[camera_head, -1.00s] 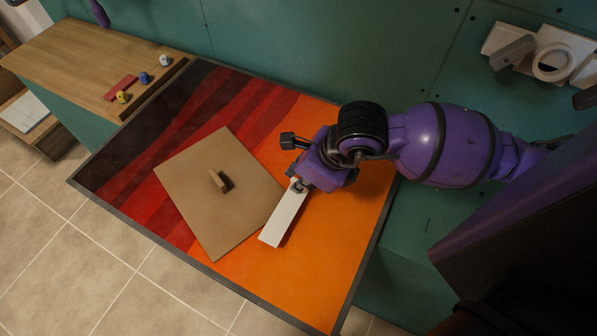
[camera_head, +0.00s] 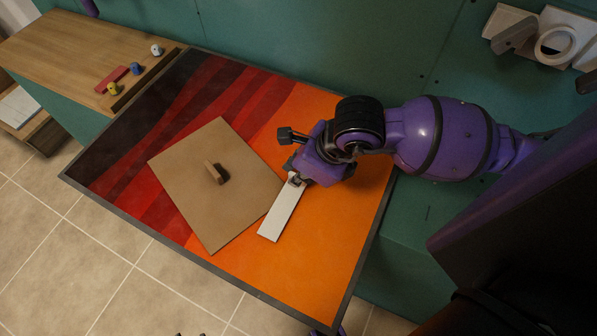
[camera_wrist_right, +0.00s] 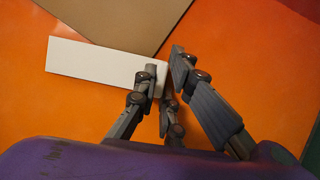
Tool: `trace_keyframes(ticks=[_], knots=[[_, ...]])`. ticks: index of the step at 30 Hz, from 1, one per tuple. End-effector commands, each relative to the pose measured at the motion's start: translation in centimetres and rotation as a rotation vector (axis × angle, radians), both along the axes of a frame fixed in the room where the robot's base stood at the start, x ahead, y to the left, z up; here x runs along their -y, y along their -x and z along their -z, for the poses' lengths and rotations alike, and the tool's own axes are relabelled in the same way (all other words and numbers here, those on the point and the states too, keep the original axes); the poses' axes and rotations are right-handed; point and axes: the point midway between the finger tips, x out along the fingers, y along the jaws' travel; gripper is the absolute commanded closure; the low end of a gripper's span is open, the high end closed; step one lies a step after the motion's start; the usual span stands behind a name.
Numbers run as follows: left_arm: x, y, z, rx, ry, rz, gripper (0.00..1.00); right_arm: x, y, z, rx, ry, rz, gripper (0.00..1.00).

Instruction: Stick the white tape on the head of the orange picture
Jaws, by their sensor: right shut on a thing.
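The white tape (camera_head: 281,213) is a flat strip in the head view, over the orange part of the picture (camera_head: 325,260), beside the right corner of a brown board. My right gripper (camera_head: 296,181) is shut on its upper end. In the right wrist view, the tape (camera_wrist_right: 95,63) runs left from the fingers of my right gripper (camera_wrist_right: 165,76), and its upper edge borders the brown board. The tape looks very close to the orange surface; I cannot tell whether it touches. My left gripper is not in view.
A wooden shelf (camera_head: 75,55) at the upper left holds several small items. A white fixture with a tape roll (camera_head: 556,46) is at the upper right. Bare orange surface lies right of the tape.

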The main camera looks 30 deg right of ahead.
Motion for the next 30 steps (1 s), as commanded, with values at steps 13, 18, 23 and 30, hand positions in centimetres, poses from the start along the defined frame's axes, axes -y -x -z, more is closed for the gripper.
trace_keyframes(ticks=[13,18,23,30], knots=[[-0.1,0.8,0.2,-0.013,-0.001,-0.003,0.71,0.0,0.0,0.0,0.000,0.000,0.000,0.74],[-0.1,0.6,0.0,-0.008,0.000,-0.003,0.71,0.0,0.0,0.0,0.000,0.000,0.000,0.69],[0.0,-0.1,-0.2,0.002,0.000,0.000,0.71,0.0,0.0,0.0,0.000,0.000,0.000,0.69],[0.0,0.1,-0.1,-0.001,0.000,0.000,0.71,0.6,0.6,-2.0,0.002,0.000,-0.001,0.69]])
